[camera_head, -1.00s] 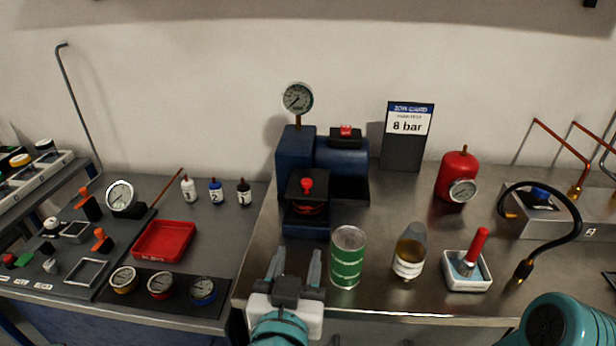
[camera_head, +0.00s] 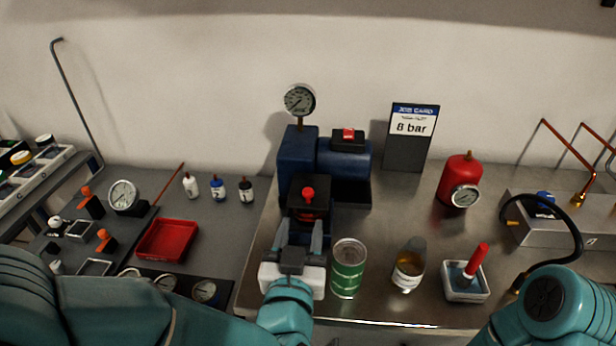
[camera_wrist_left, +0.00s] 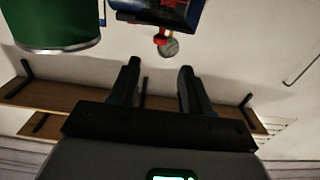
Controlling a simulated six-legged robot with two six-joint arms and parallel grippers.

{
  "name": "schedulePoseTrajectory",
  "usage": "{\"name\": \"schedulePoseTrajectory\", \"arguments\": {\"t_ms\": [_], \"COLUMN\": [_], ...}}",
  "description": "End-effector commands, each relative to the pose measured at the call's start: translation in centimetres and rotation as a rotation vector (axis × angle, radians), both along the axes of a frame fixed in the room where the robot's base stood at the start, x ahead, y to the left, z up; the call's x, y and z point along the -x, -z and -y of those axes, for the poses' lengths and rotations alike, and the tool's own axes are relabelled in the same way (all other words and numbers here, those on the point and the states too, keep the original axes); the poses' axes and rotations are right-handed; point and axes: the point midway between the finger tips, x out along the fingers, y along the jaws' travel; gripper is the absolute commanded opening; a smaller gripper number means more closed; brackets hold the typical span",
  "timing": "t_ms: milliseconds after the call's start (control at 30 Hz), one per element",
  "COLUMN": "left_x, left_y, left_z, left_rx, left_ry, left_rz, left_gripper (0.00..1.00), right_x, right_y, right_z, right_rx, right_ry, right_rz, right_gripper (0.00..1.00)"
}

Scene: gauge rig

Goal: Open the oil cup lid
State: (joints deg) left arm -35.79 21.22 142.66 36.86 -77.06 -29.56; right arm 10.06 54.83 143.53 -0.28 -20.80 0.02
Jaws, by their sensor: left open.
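The oil cup has a black lid with a red knob (camera_head: 308,194), and it stands at the front of the blue pump rig (camera_head: 296,150). The lid looks shut. My left gripper (camera_head: 300,228) is open and empty, its two fingers pointing at the cup from the front, just below the knob in the head view. The fingers partly hide the cup's lower part. I cannot tell whether they touch it. In the left wrist view the open fingers (camera_wrist_left: 158,72) are apart with nothing between them, and a red knob (camera_wrist_left: 160,38) shows beyond them. My right gripper is out of view.
A green can (camera_head: 348,268) stands close to the right of my left gripper. An oil bottle (camera_head: 408,268) and a white tray with a red-handled brush (camera_head: 466,284) stand further right. A job card (camera_head: 410,135) reads 8 bar. A red tray (camera_head: 166,240) lies left.

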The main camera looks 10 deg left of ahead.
Motion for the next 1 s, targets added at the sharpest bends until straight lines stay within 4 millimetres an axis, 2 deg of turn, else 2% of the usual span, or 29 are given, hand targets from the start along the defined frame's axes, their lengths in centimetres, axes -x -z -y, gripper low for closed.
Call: {"name": "schedulePoseTrajectory", "arguments": {"t_ms": [33,200,400,600,867,900,967,1000], "left_x": [-1.4,-5.6,-9.4,-11.1,-11.2,-11.2,-11.2,-11.2], "left_y": [0.2,0.2,0.2,0.2,0.2,0.2,0.2,0.2], "left_z": [-0.1,-0.1,-0.1,0.0,0.0,0.0,0.0,0.0], "left_rx": [0.000,0.000,-0.001,-0.002,-0.002,-0.002,-0.002,-0.002], "left_ry": [-0.004,-0.004,-0.002,0.000,0.000,0.000,0.000,0.000], "left_rz": [-0.003,-0.003,-0.002,-0.002,-0.001,-0.002,-0.001,-0.001], "left_gripper": [0.47,0.47,0.47,0.47,0.47,0.44,0.25,0.12], "right_x": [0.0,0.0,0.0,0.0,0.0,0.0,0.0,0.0], "right_y": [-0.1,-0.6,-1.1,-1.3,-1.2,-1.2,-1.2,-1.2], "right_z": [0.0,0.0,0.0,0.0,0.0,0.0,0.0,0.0], "right_rx": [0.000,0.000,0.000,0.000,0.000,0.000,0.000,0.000], "right_ry": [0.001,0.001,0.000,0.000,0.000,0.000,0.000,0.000], "right_rz": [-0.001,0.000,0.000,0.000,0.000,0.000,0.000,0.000], "right_gripper": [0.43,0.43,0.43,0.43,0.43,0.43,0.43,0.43]}}
